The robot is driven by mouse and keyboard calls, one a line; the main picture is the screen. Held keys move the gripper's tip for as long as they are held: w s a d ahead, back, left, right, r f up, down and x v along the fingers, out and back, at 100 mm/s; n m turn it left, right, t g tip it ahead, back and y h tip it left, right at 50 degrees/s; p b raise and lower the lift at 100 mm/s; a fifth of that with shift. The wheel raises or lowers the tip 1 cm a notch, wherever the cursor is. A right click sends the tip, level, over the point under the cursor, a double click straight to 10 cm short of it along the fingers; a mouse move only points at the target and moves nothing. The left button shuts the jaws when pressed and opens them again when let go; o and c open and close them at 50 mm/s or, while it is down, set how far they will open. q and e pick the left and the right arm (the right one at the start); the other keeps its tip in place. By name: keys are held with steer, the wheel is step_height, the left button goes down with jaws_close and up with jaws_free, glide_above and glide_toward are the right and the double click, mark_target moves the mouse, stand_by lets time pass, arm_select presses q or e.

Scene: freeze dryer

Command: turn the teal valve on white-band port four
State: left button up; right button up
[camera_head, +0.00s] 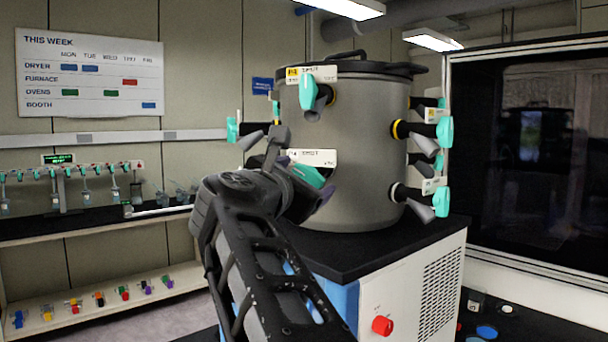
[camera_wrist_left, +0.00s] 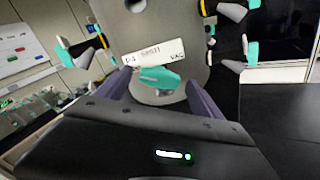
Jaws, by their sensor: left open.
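The grey drum chamber (camera_head: 355,140) carries several ports with teal valves. The valve (camera_head: 308,175) on the lower front port is teal, under a white label (camera_head: 314,157) reading SHUT and VAC. In the left wrist view this label (camera_wrist_left: 153,57) reads P4, and the teal handle (camera_wrist_left: 160,78) lies roughly crosswise beneath it. My left gripper (camera_head: 298,170) is at this valve and partly covers it. In the left wrist view the open fingers (camera_wrist_left: 168,88) stand on either side of the handle; contact cannot be told. The port's band is hidden. My right gripper is out of view.
A yellow-band port with a teal valve (camera_head: 308,91) is above. More valves stick out at the right (camera_head: 441,201) and left (camera_head: 232,129) of the drum. The drum stands on a black-topped white cabinet (camera_head: 420,290) with a red knob (camera_head: 382,326). A dark glass panel is at right.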

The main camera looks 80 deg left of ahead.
arm_select(q)
steer(key=shift+a, duration=0.1)
steer(key=shift+c, duration=0.4)
steer(key=c, duration=1.3)
steer(key=shift+w+m, duration=0.1)
steer(key=shift+m, duration=0.3)
steer(key=m+b, duration=0.2)
steer(key=m, duration=0.3)
steer(key=shift+f, duration=0.1)
steer(key=m+b, duration=0.2)
steer(key=m, duration=0.4)
